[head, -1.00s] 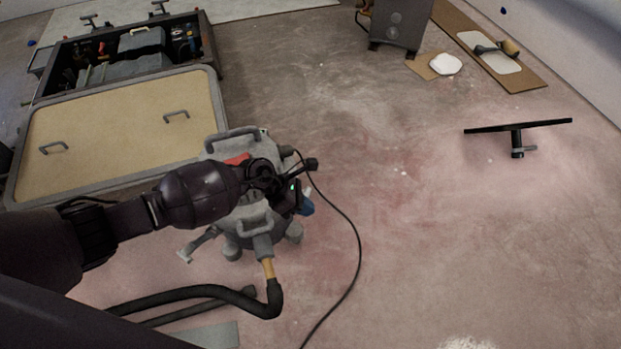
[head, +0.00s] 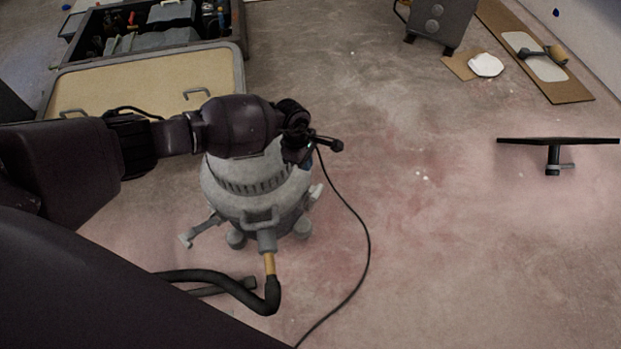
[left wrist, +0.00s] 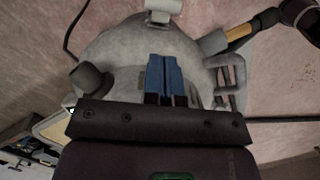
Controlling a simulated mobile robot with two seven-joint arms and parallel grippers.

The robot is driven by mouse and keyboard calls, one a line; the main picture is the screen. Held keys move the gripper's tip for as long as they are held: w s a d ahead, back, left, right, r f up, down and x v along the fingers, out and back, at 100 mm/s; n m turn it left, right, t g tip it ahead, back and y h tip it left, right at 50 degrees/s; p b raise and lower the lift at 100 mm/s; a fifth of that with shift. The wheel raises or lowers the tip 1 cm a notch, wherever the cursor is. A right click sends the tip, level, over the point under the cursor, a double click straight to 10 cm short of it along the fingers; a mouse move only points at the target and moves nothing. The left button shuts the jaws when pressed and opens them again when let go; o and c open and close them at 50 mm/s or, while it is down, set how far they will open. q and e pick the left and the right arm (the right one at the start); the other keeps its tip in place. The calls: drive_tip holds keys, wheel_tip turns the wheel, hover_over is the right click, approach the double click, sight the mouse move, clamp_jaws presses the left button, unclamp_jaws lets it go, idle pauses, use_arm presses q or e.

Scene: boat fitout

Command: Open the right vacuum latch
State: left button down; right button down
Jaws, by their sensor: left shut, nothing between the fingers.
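The grey shop vacuum (head: 255,205) stands upright on the floor, with a front handle and a black hose joined by a tan cuff. A lever-like part (head: 195,232) sticks out at its left side. A pale part (head: 316,191) juts from its right side, perhaps the right latch; a similar pale part (left wrist: 163,12) shows beyond the fingertips in the left wrist view. My left gripper (left wrist: 167,75) has its blue fingers shut and empty, over the vacuum's body; whether they touch it I cannot tell. My left arm hides the vacuum's top in the head view. My right gripper is not in view.
A black hose (head: 215,277) and a thin cable (head: 366,245) lie on the floor around the vacuum. A tan panel with handles (head: 150,85) and an open tool box (head: 160,38) are behind left. The middle floor is clear.

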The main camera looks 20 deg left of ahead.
sight(314, 190)
use_arm(q)
drive_tip(key=f+b, duration=0.1)
drive_tip(key=f, duration=0.2)
drive_tip(key=d+f+b, duration=0.1)
drive_tip(key=f, duration=0.1)
drive_tip(key=f+b, duration=0.1)
drive_tip(key=f, duration=0.2)
drive_tip(key=shift+s+d+f, duration=0.2)
drive_tip(key=shift+d+f, duration=0.15)
drive_tip(key=shift+w+d+f, duration=0.15)
drive_tip(key=shift+f, duration=0.45)
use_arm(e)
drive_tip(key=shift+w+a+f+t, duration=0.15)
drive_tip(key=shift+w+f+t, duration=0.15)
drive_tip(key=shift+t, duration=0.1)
use_arm(q)
drive_tip(key=shift+r, duration=0.1)
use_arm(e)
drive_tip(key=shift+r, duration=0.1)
use_arm(q)
drive_tip(key=shift+d, duration=0.1)
drive_tip(key=shift+d+y, duration=0.25)
drive_tip(key=shift+y, duration=0.05)
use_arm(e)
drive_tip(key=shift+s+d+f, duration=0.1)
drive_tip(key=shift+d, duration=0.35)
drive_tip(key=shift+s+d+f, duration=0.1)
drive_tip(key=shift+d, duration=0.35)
